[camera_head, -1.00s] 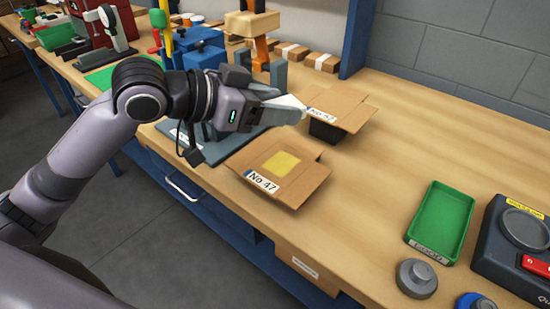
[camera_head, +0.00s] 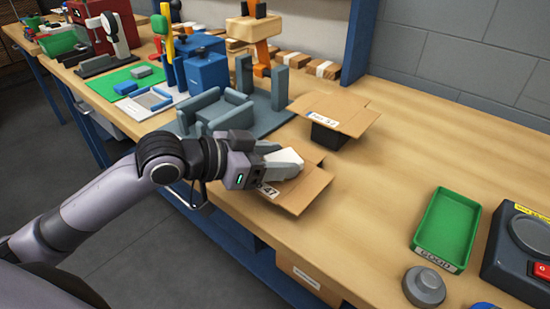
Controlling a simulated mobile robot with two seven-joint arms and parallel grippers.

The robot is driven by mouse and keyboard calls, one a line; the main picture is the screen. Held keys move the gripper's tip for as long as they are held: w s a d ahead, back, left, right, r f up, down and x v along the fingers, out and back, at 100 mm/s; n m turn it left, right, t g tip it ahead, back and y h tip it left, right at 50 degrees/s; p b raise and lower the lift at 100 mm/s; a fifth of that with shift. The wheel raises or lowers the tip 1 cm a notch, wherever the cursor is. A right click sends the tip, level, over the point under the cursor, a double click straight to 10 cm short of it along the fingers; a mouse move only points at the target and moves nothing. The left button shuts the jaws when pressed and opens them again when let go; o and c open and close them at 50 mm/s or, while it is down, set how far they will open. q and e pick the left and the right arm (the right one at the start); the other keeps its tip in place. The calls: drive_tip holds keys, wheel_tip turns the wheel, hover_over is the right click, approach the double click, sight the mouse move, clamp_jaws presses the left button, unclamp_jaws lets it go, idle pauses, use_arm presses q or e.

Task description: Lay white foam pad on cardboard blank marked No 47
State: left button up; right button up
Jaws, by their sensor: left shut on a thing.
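My left gripper (camera_head: 276,163) is shut on the white foam pad (camera_head: 287,157) and holds it over the cardboard blank marked No 47 (camera_head: 308,191). The arm and pad cover the left and middle of this blank, and its yellow patch is hidden. Only the end of its label, "47", shows by the gripper. I cannot tell whether the pad touches the blank. My right gripper is not in view.
Another labelled cardboard blank (camera_head: 348,113) sits on a dark block behind. A grey fixture (camera_head: 222,108) stands at the left. A green tray (camera_head: 447,228) marked GOOD and a grey round weight (camera_head: 424,287) are at the right. The table between is clear.

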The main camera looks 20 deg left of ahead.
use_arm(q)
drive_tip(key=shift+f, duration=0.15)
drive_tip(key=o, duration=1)
drive_tip(key=shift+s+a+r, duration=0.35)
drive_tip(key=v, duration=0.7)
drive_tip(key=shift+s+a+r, duration=0.15)
drive_tip(key=shift+s+a, duration=0.1)
drive_tip(key=shift+s, duration=0.05)
drive_tip(key=b+v, duration=0.1)
drive_tip(key=v, duration=0.2)
drive_tip(key=shift+r, duration=0.1)
